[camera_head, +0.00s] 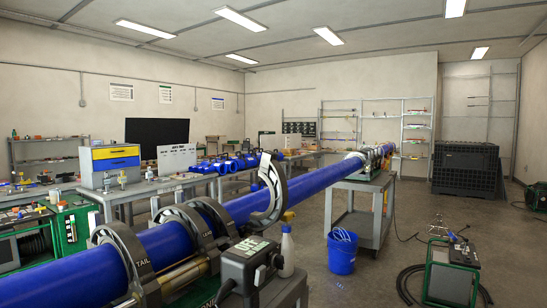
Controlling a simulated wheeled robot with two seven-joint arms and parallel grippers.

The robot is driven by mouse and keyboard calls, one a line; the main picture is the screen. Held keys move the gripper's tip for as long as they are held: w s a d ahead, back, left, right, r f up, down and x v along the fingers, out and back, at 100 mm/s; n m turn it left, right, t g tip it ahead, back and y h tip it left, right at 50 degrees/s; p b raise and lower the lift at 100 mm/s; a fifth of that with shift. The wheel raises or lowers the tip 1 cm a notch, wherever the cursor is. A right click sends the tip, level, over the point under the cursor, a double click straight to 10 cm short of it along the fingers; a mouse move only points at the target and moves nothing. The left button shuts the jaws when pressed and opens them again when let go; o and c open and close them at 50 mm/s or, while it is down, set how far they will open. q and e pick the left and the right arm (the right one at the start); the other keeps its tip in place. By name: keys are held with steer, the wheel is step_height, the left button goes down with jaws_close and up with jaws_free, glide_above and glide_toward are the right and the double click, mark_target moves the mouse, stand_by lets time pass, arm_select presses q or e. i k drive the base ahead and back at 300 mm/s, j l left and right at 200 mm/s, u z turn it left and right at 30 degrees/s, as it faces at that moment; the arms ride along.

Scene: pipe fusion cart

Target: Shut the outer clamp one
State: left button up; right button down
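A long blue pipe (165,244) runs from the lower left toward the back right through a row of grey ring clamps on the cart. One clamp's upper half (272,190) stands swung up and open, a curved grey jaw with a pale end, rising beside the pipe. The nearer clamps, one marked TAIL (127,250) and another behind it (188,228), curve over the pipe and look shut. I cannot tell from the labels which clamp is number one. Neither of my grippers is in view.
A grey control box (248,266) stands in front of the clamps, with a spray bottle (287,250) beside it. A blue bucket (342,251) and a green-framed machine (452,272) with a black hose are on the floor. Open floor lies between them at right.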

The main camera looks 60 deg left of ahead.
mark_target(271, 170)
steer(key=i+j+u, duration=0.15)
steer(key=i+u, duration=0.3)
steer(key=i+j+u, duration=0.1)
steer(key=i+u, duration=0.15)
steer(key=u, duration=0.2)
steer(key=i+u, duration=0.4)
steer(key=i+l+u, duration=0.2)
steer(key=u, duration=0.25)
steer(key=i+l+u, duration=0.3)
steer(key=u, duration=0.15)
steer(key=i+l, duration=0.05)
